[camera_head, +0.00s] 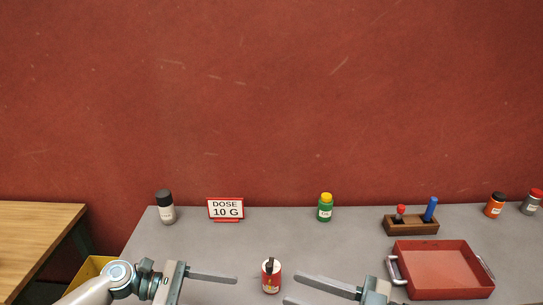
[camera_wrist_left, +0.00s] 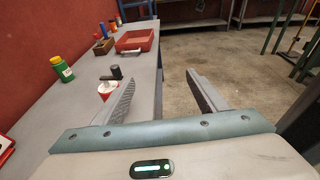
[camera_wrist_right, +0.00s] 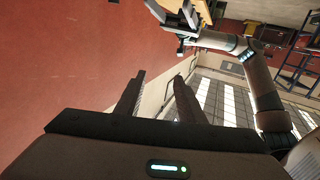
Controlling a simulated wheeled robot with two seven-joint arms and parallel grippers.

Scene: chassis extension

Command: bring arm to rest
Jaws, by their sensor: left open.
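My left gripper (camera_head: 205,290) is at the front left of the grey table, open and empty; its fingers are apart in the left wrist view (camera_wrist_left: 160,78). My right gripper (camera_head: 312,287) is at the front middle, cut by the lower picture edge. Its fingers are apart with nothing between them in the right wrist view (camera_wrist_right: 159,76). A red and white container (camera_head: 271,280) with a dark part sticking up from it stands between the two grippers, touching neither; it also shows in the left wrist view (camera_wrist_left: 104,90). My left arm shows in the right wrist view.
The grey table (camera_head: 235,247) holds a dark-capped jar (camera_head: 167,211), a "DOSE 10 G" sign (camera_head: 225,209), a green bottle (camera_head: 325,209), a wooden holder (camera_head: 412,225), a red tray (camera_head: 445,271) and two small jars at far right. A wooden table (camera_head: 35,230) stands left, near a yellow bin (camera_head: 88,272).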

